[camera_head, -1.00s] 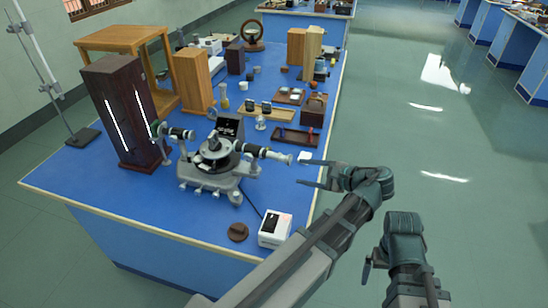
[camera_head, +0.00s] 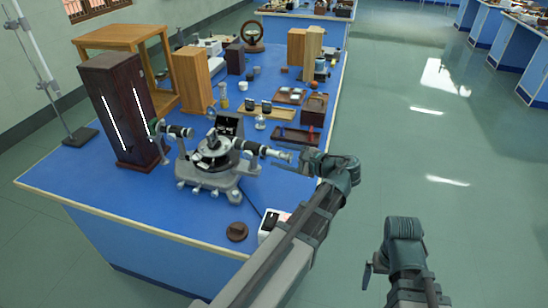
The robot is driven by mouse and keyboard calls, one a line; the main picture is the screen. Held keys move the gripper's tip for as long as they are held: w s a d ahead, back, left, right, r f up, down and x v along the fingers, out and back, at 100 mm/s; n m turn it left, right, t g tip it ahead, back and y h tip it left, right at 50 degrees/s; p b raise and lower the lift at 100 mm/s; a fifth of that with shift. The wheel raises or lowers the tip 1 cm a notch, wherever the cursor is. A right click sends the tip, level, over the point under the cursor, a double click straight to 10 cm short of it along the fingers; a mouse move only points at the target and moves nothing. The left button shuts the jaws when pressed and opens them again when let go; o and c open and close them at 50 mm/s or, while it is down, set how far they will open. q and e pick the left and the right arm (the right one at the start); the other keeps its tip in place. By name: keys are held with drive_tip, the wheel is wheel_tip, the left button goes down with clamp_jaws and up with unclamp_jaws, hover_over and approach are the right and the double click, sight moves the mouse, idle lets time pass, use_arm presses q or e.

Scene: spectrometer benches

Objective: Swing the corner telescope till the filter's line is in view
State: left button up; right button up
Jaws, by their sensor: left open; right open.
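The spectrometer (camera_head: 212,165) stands at the near right part of the blue bench, with a grey base and a round dark table. Its telescope (camera_head: 254,149), a black tube with a pale eyepiece end, points right. Another black tube (camera_head: 176,131) points left toward a tall dark lamp cabinet (camera_head: 128,120) with two bright vertical slits. My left gripper (camera_head: 276,157) is open at the eyepiece end, its fingers appearing on either side; I cannot tell whether they touch. My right gripper (camera_head: 367,272) is open and empty over the floor. I cannot tell which thing is the filter.
A white box (camera_head: 268,222) is partly hidden behind my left arm, near a brown disc (camera_head: 237,231). A black box (camera_head: 229,124) stands just behind the spectrometer. Wooden boxes, trays and small items fill the back.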

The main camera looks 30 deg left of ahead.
use_arm(q)
drive_tip(key=shift+x, duration=1.5)
clamp_jaws()
idle(0.4)
